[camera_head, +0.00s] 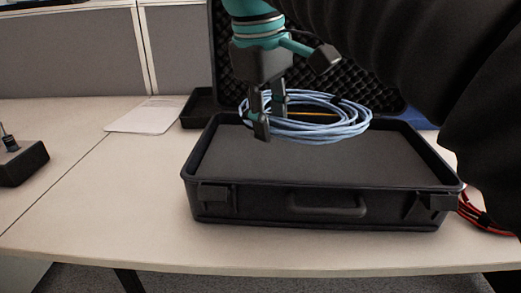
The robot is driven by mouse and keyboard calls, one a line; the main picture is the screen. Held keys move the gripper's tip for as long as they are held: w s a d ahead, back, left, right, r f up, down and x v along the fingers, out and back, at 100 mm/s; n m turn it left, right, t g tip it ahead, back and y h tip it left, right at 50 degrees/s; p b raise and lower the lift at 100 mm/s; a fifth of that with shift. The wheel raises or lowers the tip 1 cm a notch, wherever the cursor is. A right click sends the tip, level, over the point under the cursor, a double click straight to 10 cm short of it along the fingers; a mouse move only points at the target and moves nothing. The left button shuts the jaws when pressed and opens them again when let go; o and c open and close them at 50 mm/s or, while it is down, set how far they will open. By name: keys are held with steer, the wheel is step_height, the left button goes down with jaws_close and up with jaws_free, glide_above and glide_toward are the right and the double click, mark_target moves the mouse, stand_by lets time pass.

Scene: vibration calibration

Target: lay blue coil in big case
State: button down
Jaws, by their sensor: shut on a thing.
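The blue coil (335,127) is a loose ring of light blue cable. My gripper (269,118) is shut on the left side of the coil and holds it roughly level. The coil appears to hang above the big case (325,211), a black case standing open on the table. The case's grey inner floor (300,165) shows bare in front of the coil. The raised lid (225,85), lined with dark egg-crate foam, stands behind the coil. The coil and my gripper hide part of the case's back edge.
The pale table (100,220) has free room left of the case. White paper (146,116) lies at the back left. A small black block with a metal post (20,160) stands at the left edge. Red and black cables (478,215) lie right of the case. Grey partitions stand behind.

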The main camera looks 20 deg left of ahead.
glide_above(233, 171)
steer(key=f, duration=0.4)
steer(key=shift+s+a+f, duration=0.1)
steer(key=shift+s+f, duration=0.1)
steer(key=shift+s, duration=0.15)
steer(key=shift+s+b+x, duration=0.2)
steer(key=shift+b+x, duration=0.2)
steer(key=shift+x, duration=0.65)
steer(key=shift+s+b+x, duration=0.2)
steer(key=shift+b+x, duration=0.15)
steer(key=shift+x, duration=0.65)
steer(key=shift+a+f, duration=0.1)
steer(key=shift+a, duration=0.15)
steer(key=c, duration=0.8)
jaws_free()
steer(key=shift+c, duration=0.2)
steer(key=shift+o, duration=0.2)
steer(key=d+p+v, duration=0.1)
steer(key=p+v, duration=0.2)
steer(key=v, duration=0.9)
steer(key=shift+a+p, duration=0.3)
steer(key=shift+a, duration=0.15)
